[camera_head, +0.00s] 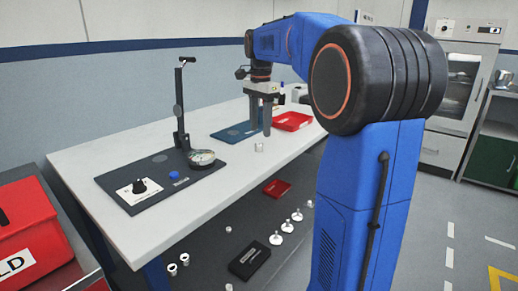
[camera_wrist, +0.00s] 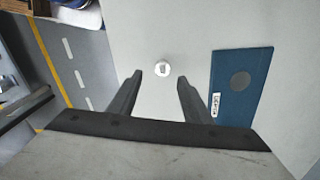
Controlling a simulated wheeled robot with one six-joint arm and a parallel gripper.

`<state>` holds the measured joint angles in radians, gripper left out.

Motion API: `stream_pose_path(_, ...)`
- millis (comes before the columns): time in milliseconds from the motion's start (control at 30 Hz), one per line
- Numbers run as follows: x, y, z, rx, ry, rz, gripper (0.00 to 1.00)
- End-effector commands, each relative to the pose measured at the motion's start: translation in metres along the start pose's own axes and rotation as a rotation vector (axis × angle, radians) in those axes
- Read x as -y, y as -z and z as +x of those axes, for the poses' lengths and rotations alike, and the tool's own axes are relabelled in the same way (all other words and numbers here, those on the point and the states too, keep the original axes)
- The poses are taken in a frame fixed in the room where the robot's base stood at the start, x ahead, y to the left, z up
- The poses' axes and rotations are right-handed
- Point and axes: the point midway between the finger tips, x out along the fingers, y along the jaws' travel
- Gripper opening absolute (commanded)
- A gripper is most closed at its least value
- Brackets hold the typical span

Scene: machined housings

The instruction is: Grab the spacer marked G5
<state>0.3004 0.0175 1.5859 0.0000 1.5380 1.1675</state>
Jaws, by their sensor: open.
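A small pale, round spacer (camera_head: 259,147) stands on the white table near its front edge. In the wrist view the spacer (camera_wrist: 162,68) shows from above with a light rectangular mark on top; I cannot read the mark. My gripper (camera_head: 260,128) points down over the table, close to the spacer. In the wrist view my gripper (camera_wrist: 160,80) is open and empty. The spacer appears between and slightly beyond the two fingertips, with a gap on both sides. I cannot tell the exact height of the fingertips above it.
A blue mat (camera_wrist: 238,95) with a dark disc and white label lies right of the spacer in the wrist view. A red tray (camera_head: 305,117) is behind my gripper. A dark board (camera_head: 142,210) with a gauge and stand is at left. White parts lie below the table.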

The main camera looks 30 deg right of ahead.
Motion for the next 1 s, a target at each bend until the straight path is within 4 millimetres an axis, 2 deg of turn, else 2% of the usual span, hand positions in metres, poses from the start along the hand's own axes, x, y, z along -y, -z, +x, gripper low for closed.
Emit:
stream_pose_path(167, 0.001, 0.0, 0.01, 0.001, -0.001, 0.0, 0.45)
stream_pose_path(500, 0.005, -0.001, 0.051, 0.0, -0.001, 0.0, 0.45)
stream_pose_path(800, 0.005, -0.001, 0.056, 0.0, 0.0, 0.0, 0.45)
stream_pose_path(833, 0.005, -0.001, 0.056, 0.0, 0.0, 0.0, 0.42)
stream_pose_path(867, 0.005, -0.001, 0.056, 0.0, 0.0, 0.0, 0.35)
stream_pose_path(1000, 0.005, -0.001, 0.056, 0.0, 0.0, 0.0, 0.02)
